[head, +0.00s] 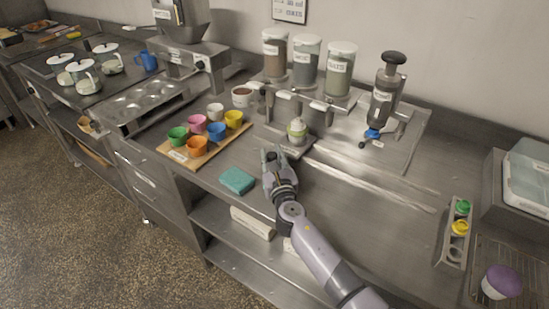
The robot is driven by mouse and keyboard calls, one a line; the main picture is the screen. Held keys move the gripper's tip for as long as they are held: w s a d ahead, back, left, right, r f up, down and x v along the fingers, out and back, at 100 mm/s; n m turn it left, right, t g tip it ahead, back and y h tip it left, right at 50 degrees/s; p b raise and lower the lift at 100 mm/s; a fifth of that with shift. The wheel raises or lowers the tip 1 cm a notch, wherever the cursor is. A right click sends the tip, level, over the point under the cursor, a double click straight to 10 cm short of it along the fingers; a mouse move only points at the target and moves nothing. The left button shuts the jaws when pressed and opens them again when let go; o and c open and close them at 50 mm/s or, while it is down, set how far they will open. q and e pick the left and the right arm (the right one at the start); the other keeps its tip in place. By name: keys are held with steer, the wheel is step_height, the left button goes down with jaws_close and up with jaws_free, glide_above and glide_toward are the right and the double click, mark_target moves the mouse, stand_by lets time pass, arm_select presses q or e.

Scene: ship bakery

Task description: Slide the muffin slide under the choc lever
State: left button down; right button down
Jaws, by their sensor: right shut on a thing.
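The muffin slide (294,151) is a small metal plate on the counter below the topping dispensers. A pale cup with a greenish top (297,130) stands upright on it. My right gripper (272,156) is at the slide's front left edge, its fingers shut on what looks like the slide's handle, which they mostly hide. Three clear canisters stand above: one with brown filling (274,54), one with dark filling (306,62), and one with pale green-grey filling (339,72). Short levers show below them; I cannot read which is choc. My left gripper is out of view.
A wooden board (204,160) with several coloured cups and a teal cloth (237,181) lie left of my arm. A plunger dispenser (384,98) stands right. Rails (370,183) run along the clear counter towards a rack (455,232) with green and yellow items.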

steer(key=c, duration=1.3)
jaws_free()
steer(key=shift+s, duration=0.1)
steer(key=s, duration=0.4)
steer(key=s+d, duration=0.1)
steer(key=s, duration=0.2)
steer(key=s+d, duration=0.1)
steer(key=s, duration=0.3)
steer(key=shift+s+d, duration=0.15)
steer(key=shift+s, duration=0.2)
steer(key=shift+f, duration=0.1)
